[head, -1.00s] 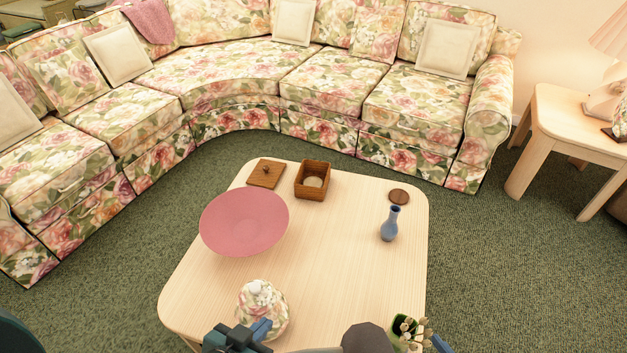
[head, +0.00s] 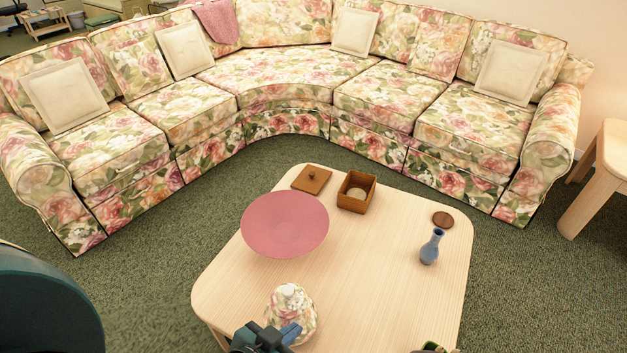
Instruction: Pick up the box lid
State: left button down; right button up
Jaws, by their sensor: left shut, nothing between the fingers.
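The box lid (head: 311,180) is a flat brown wooden square with a small knob. It lies on the far edge of the light wooden coffee table (head: 390,285). The open brown box (head: 356,192) stands just right of it, with something pale inside. My left gripper (head: 286,335) is at the bottom of the head view, by the near edge of the table. It is shut and empty, far from the lid, and overlaps the lower part of a floral jar in the picture.
A wide pink bowl (head: 285,224) lies between my left gripper and the lid. A floral lidded jar (head: 291,309) stands near the front. A blue vase (head: 431,247) and a round brown coaster (head: 442,219) are at right. A floral sofa (head: 290,92) curves behind the table.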

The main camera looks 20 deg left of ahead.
aim_at(312, 179)
jog(key=u, duration=3.2)
jog(key=i+j+u, duration=0.1)
jog(key=u, duration=0.6)
jog(key=i+u, duration=0.15)
jog(key=u, duration=0.2)
jog(key=i+l+z, duration=0.1)
jog(key=i+z, duration=0.7)
jog(key=i+j+z, duration=0.2)
jog(key=i+z, duration=0.2)
jog(key=i+l+z, duration=0.1)
jog(key=i+z, duration=0.7)
jog(key=i+j+z, duration=0.15)
jog(key=i+z, duration=0.25)
jog(key=i+l+z, duration=0.15)
jog(key=i+z, duration=1.1)
jog(key=k+j, duration=0.05)
